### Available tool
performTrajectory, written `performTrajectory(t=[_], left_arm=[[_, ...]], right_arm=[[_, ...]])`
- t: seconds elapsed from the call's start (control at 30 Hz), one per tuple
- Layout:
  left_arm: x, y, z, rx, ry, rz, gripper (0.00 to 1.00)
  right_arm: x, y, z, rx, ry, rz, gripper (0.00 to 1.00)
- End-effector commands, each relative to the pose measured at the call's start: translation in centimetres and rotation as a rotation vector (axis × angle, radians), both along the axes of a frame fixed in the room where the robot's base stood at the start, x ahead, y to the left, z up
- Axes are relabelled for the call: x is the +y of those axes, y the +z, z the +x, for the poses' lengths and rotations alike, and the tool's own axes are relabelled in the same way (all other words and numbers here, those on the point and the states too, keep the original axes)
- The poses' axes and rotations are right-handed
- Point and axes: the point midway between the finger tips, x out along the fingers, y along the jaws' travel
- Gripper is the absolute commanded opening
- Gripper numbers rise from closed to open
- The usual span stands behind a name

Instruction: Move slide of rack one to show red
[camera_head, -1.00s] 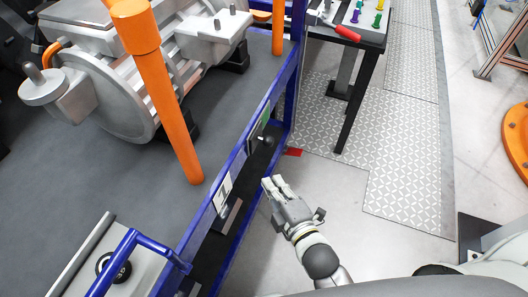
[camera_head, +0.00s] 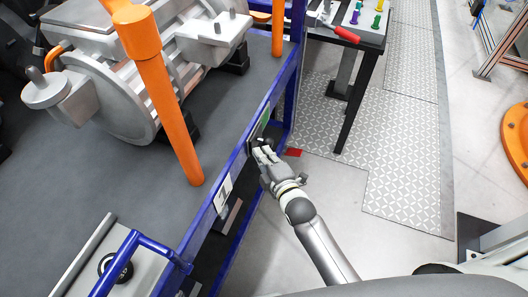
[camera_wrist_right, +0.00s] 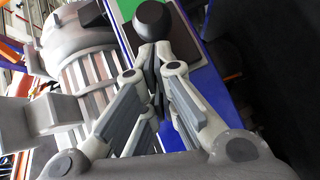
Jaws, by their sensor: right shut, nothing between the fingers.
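The rack one slide shows a green panel (camera_head: 265,117) on the blue frame's side, by the plate marked 1 (camera_head: 222,192). The green also shows at the top of the right wrist view (camera_wrist_right: 128,7). A round black knob (camera_wrist_right: 153,20) stands out from the slide. My right gripper (camera_head: 260,150) is shut and empty, with its fingertips at the knob. In the right wrist view its closed fingertips (camera_wrist_right: 152,56) lie just below the knob and overlap its lower edge; I cannot tell whether they touch. No red panel shows on the slide. My left gripper is out of view.
The blue rack frame (camera_head: 236,165) carries a grey deck with a large metal drive unit (camera_head: 110,85) and orange posts (camera_head: 172,110). A table with coloured pegs (camera_head: 358,25) stands beyond.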

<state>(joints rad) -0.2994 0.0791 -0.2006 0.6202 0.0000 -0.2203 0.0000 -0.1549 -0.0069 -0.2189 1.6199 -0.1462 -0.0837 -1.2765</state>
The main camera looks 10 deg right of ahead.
Motion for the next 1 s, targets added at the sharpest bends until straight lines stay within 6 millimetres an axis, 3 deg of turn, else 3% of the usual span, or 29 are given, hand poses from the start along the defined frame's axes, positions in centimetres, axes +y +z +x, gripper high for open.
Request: performTrajectory(t=[0.47, 0.8, 1.0], left_arm=[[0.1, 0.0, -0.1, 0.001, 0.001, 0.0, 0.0], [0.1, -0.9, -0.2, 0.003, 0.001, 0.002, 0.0], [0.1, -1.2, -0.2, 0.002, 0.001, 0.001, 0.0]], right_arm=[[-0.4, -0.1, 0.5, 0.0, 0.0, -0.001, 0.0], [-3.8, -0.2, 5.7, -0.004, 0.003, -0.006, 0.0], [-5.1, -0.2, 7.5, -0.001, 0.001, -0.003, 0.0]])
